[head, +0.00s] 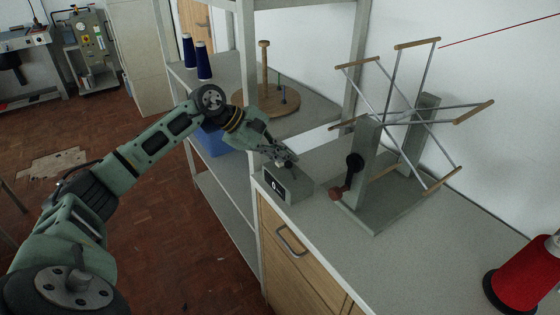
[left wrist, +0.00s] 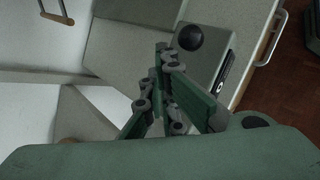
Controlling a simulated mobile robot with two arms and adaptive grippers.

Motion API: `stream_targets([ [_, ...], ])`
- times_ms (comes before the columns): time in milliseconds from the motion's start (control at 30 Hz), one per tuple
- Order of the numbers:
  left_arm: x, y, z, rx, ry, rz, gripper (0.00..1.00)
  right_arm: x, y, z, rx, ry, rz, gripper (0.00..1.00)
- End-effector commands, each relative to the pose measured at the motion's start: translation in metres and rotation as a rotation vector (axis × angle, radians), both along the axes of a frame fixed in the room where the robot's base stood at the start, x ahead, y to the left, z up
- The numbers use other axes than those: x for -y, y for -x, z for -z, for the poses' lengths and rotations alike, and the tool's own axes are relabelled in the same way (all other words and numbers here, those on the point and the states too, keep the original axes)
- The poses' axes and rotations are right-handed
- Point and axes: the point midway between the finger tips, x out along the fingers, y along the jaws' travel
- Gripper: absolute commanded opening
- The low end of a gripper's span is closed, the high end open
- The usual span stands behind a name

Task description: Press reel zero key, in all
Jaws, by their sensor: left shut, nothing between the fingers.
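A small grey counter box (head: 291,187) sits on the near left corner of the worktop, with a dark display showing a white 0 on its front. In the left wrist view the box (left wrist: 222,27) carries a round black key (left wrist: 189,37) on its top. My left gripper (head: 288,160) is shut and empty, right over the box. In the left wrist view its fingertips (left wrist: 165,54) show just beside the black key. I cannot tell whether they touch it. In the head view the gripper largely hides the key.
A reel with wooden bars (head: 394,105) and a dark-knobbed crank (head: 353,166) stands right of the box. A red thread cone (head: 520,278) is at the lower right. Behind the gripper are a shelf with a round wooden spool stand (head: 268,98) and blue cones (head: 203,62). The worktop's front is clear.

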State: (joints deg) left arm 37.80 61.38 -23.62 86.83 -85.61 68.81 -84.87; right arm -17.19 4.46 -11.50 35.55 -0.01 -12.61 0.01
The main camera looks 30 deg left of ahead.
Motion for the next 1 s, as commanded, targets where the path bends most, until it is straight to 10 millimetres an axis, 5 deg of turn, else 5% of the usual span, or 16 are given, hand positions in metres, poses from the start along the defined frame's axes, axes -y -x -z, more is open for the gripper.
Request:
stream_targets([
  [1000,0.000,0.000,-0.038,0.001,0.000,0.000,0.00,0.003,0.000,-0.019,0.000,0.004,-0.001,0.40],
])
